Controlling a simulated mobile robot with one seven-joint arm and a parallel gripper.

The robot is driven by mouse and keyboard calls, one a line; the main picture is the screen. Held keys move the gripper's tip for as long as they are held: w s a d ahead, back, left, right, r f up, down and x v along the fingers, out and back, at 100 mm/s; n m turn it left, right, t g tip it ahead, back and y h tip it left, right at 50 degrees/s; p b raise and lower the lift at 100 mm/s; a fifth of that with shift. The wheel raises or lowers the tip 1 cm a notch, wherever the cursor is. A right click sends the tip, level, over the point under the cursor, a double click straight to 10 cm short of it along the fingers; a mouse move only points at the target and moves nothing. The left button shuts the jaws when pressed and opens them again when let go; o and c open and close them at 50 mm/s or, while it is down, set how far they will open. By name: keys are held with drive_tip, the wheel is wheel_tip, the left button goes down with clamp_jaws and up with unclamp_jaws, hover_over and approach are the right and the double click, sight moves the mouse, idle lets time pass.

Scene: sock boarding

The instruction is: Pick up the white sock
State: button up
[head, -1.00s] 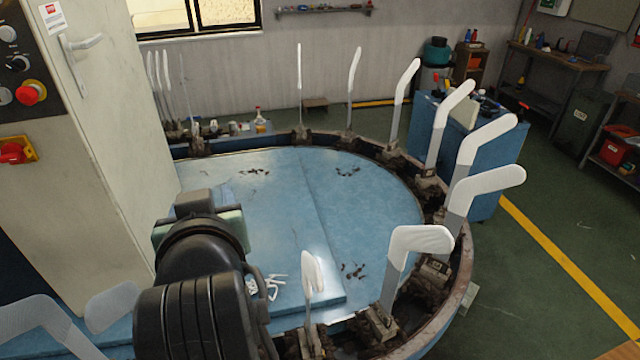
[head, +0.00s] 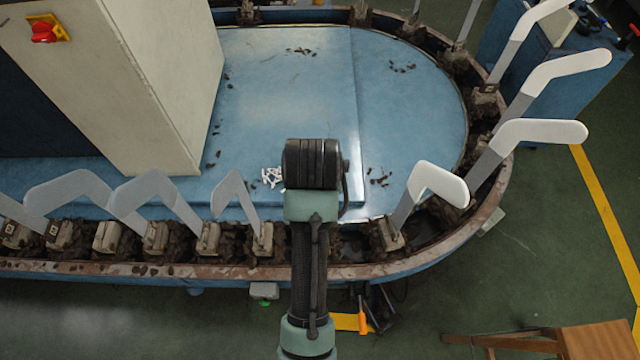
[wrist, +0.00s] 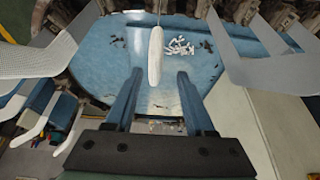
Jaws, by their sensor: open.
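A white sock (wrist: 155,58) on an upright board shows nearly edge-on in the wrist view, just beyond my fingertips and between their lines. My gripper (wrist: 159,74) is open and empty, with one finger either side of the sock's lower end in the picture; I cannot tell the exact gap in depth. In the head view my arm hides the gripper and that board. Other boards with white covers stand to the right, the nearest a white sock (head: 440,184). The boards to the left (head: 70,188) look grey.
The boards stand on a dark, dirty track around a blue platform (head: 280,70). Small white pieces (head: 271,178) lie on it. A pale cabinet (head: 150,80) stands at left. A wooden stool (head: 590,342) is at lower right. Green floor is open at right.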

drive_tip(key=f, duration=0.1)
drive_tip(key=f+p, duration=0.1)
drive_tip(key=f, duration=0.2)
drive_tip(key=shift+w+d+f+p, duration=0.3)
drive_tip(key=shift+w+d+p, duration=0.05)
drive_tip(key=shift+w+p, duration=0.05)
drive_tip(key=shift+w+f, duration=0.15)
drive_tip(key=shift+f, duration=0.15)
clamp_jaws()
